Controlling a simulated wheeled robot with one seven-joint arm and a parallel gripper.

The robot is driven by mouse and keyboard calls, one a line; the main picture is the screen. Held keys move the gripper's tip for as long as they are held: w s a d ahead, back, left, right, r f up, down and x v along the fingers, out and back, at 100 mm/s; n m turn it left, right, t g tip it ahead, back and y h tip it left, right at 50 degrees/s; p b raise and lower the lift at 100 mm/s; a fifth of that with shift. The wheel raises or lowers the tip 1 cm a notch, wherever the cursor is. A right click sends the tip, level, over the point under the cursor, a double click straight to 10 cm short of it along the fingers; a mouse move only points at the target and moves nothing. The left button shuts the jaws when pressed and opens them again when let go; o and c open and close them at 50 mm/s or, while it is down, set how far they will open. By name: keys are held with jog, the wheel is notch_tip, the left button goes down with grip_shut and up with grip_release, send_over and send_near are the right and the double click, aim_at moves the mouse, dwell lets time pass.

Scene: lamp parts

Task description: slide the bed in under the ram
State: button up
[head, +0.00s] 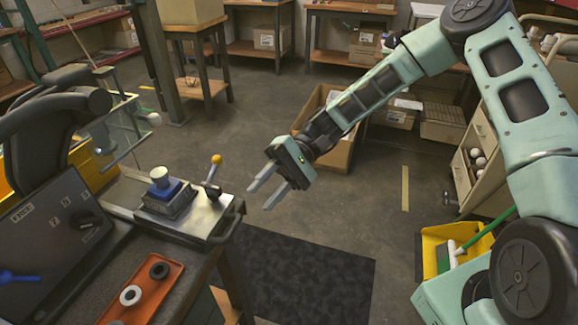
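The bed (208,222) is a bright metal plate on the bench at left, pulled out to the right of the dark press (40,125). A blue and grey fixture (168,198) sits on it with a pale, round-topped part (160,176) standing upright in it. A lever with a yellow ball knob (216,160) rises at the bed's far right. My gripper (260,198) is open and empty, to the right of the bed and apart from it, its two fingers pointing down-left. I cannot make out the ram itself clearly.
An orange tray (150,290) with a white ring and a dark ring lies on the bench (190,280) in front. A control panel (55,245) stands at left. A cardboard box (335,155) sits behind my gripper. Floor with a dark mat (300,275) is open right of the bench.

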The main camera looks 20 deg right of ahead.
jog(key=v, duration=0.8)
